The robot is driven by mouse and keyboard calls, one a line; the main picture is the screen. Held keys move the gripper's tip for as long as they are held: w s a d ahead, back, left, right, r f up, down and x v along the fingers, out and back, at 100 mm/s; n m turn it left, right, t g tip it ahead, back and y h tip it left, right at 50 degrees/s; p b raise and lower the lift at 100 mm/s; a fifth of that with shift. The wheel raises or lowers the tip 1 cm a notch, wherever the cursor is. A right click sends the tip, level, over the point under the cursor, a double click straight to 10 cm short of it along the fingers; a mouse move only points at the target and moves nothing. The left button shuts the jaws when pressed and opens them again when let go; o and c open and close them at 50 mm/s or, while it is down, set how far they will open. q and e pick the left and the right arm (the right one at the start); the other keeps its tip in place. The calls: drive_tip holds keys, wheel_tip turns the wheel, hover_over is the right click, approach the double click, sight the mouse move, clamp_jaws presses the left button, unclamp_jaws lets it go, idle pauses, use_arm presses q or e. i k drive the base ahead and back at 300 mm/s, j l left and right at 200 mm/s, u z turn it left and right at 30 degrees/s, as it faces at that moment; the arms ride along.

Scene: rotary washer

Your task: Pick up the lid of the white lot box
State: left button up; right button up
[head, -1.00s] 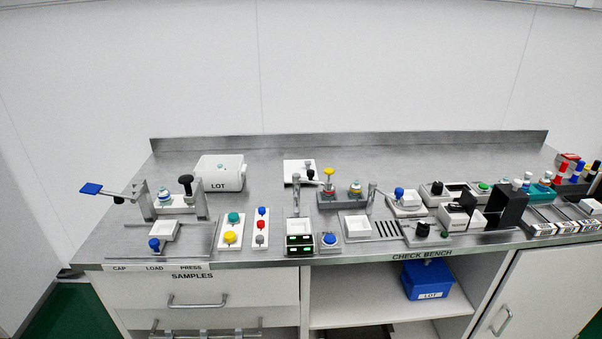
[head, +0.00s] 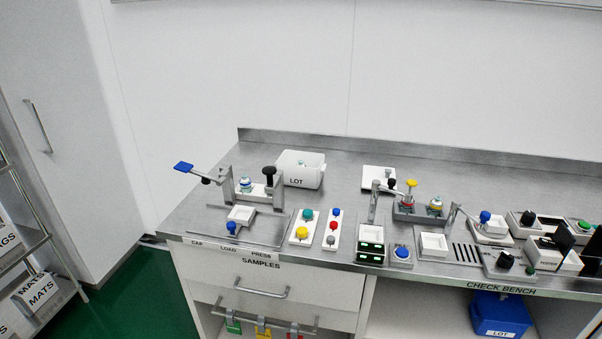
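The white lot box (head: 309,177) stands at the back left of the steel bench, marked LOT on its front. A press fixture with a black knob stands just in front and to the left of the box. Neither of my grippers shows in the head view.
The steel bench (head: 345,157) carries a press fixture (head: 258,191), button panels (head: 303,228) and a small display (head: 370,244). A blue LOT bin (head: 499,314) sits on the shelf below. A rack (head: 32,250) stands at left. Green floor lies between rack and bench.

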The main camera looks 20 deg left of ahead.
sight(370, 172)
drive_tip(key=i+z, duration=0.2)
drive_tip(key=i, duration=0.25)
drive_tip(key=i+j+z, duration=0.2)
drive_tip(key=i, duration=0.25)
drive_tip(key=l, duration=0.05)
